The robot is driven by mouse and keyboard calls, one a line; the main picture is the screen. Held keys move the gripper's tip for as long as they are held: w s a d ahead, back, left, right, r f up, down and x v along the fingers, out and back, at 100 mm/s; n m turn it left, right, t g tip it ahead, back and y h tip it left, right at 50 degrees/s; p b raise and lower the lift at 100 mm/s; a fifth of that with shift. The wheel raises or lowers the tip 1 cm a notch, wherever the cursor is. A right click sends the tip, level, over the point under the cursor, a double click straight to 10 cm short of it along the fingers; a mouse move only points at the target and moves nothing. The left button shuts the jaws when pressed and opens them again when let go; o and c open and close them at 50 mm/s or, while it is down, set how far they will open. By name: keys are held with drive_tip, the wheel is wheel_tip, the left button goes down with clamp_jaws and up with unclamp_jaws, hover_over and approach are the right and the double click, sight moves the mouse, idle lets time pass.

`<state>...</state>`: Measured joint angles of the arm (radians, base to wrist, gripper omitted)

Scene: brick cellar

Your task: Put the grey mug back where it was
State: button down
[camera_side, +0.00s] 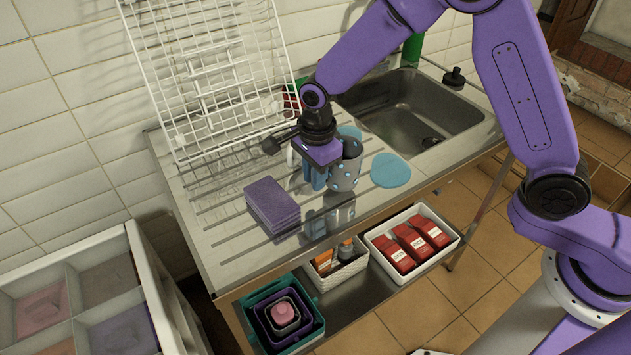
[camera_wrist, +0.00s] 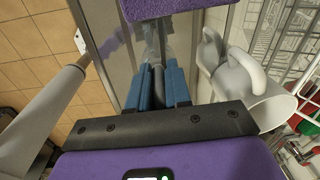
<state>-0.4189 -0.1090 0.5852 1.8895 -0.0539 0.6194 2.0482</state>
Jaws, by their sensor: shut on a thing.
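The grey mug (camera_side: 345,175) with pale blue dots is in the side view, roughly upright with its dark opening up. It appears to hang a little above the steel drainboard (camera_side: 215,235), where its reflection shows below it. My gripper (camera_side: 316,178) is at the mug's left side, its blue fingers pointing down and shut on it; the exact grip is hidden. A round blue coaster (camera_side: 390,170) lies bare to the right of the mug. Another blue disc (camera_side: 348,132) shows partly behind my gripper.
A purple sponge stack (camera_side: 272,205) is left of my gripper. A white wire rack (camera_side: 205,75) leans at the back left. The sink (camera_side: 415,105) is behind right. Bins (camera_side: 410,240) sit below the front edge.

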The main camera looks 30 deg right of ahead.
drive_tip(key=shift+f, duration=1.15)
drive_tip(key=shift+f, duration=0.15)
drive_tip(key=c, duration=1.1)
unclamp_jaws()
drive_tip(key=shift+o, duration=0.2)
drive_tip(key=r, duration=1.1)
drive_tip(key=shift+s+r, duration=0.2)
drive_tip(key=shift+s, duration=0.1)
drive_tip(key=shift+s+r, duration=0.1)
drive_tip(key=shift+r, duration=0.35)
